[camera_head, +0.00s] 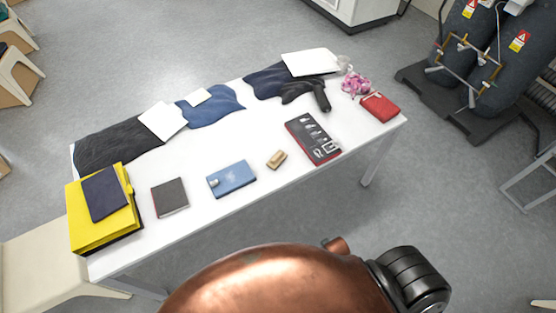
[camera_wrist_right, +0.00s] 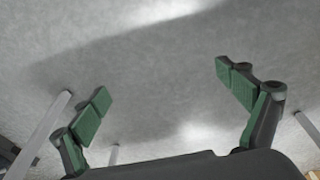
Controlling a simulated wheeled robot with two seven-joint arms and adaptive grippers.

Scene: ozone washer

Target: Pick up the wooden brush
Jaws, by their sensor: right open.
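The wooden brush (camera_head: 277,159) is a small tan block lying on the white table, near its front edge, between a blue box and a dark case. My right gripper (camera_wrist_right: 163,90) shows in the right wrist view with its green-padded fingers wide apart and nothing between them. Behind them are grey floor and thin pale legs, and the brush is not in that view. In the head view a copper-coloured part of my own body fills the bottom middle. Neither gripper shows in the head view.
On the white table (camera_head: 225,145), the blue box (camera_head: 232,180) lies left of the brush and the dark case (camera_head: 312,138) right of it. A red pouch (camera_head: 380,106), black hairdryer (camera_head: 309,92), dark notebook (camera_head: 170,197) and yellow binder (camera_head: 90,232) lie around. Table surface behind the brush is clear.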

